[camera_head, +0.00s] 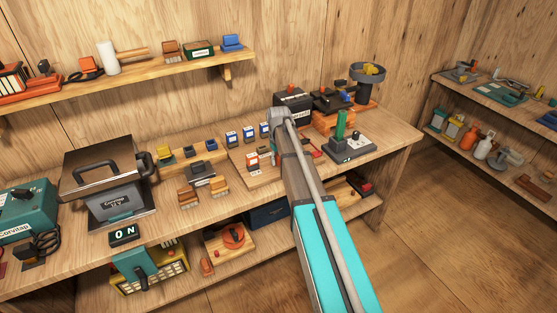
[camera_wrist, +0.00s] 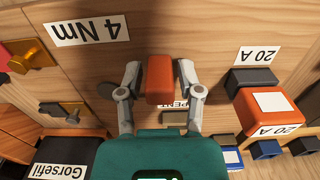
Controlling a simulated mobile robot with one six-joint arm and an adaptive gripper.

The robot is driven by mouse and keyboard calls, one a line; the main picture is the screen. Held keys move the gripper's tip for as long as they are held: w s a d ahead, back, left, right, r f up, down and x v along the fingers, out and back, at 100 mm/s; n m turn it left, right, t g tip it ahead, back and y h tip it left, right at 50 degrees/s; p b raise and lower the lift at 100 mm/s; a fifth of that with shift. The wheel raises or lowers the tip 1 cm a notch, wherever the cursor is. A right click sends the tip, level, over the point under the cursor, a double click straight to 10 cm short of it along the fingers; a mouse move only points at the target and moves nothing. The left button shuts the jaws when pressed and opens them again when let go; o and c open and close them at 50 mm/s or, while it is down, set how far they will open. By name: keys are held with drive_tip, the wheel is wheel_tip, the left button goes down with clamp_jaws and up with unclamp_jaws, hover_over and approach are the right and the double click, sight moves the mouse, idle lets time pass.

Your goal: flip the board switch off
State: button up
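In the wrist view my gripper (camera_wrist: 160,80) has its two grey fingers on either side of an orange-red block (camera_wrist: 160,77), which may be the switch's handle. A narrow gap shows beside each finger, so the gripper looks open around the block. A partly hidden label and a tan piece (camera_wrist: 175,117) lie just below the block. In the head view my arm reaches over the bench to the wooden board (camera_head: 262,177), and its end hides part of the board. The switch's position cannot be read from these views.
An orange unit with a white face (camera_wrist: 270,103) and a 20 A label stands close right of my gripper. A green lever (camera_head: 341,124) stands right of my arm on the bench.

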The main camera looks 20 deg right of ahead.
clamp_jaws()
drive_tip(key=shift+s+f+t, duration=0.1)
drive_tip(key=shift+s+t, duration=0.35)
drive_tip(key=shift+t, duration=0.55)
drive_tip(key=shift+s+f+t+y+b, duration=0.2)
drive_tip(key=shift+t+y+b, duration=0.2)
drive_tip(key=shift+t+b, duration=0.45)
drive_tip(key=shift+r+t, duration=0.1)
drive_tip(key=shift+t, duration=0.45)
drive_tip(key=shift+w, duration=0.1)
drive_tip(key=shift+o, duration=2.2)
unclamp_jaws()
drive_tip(key=shift+d, duration=0.1)
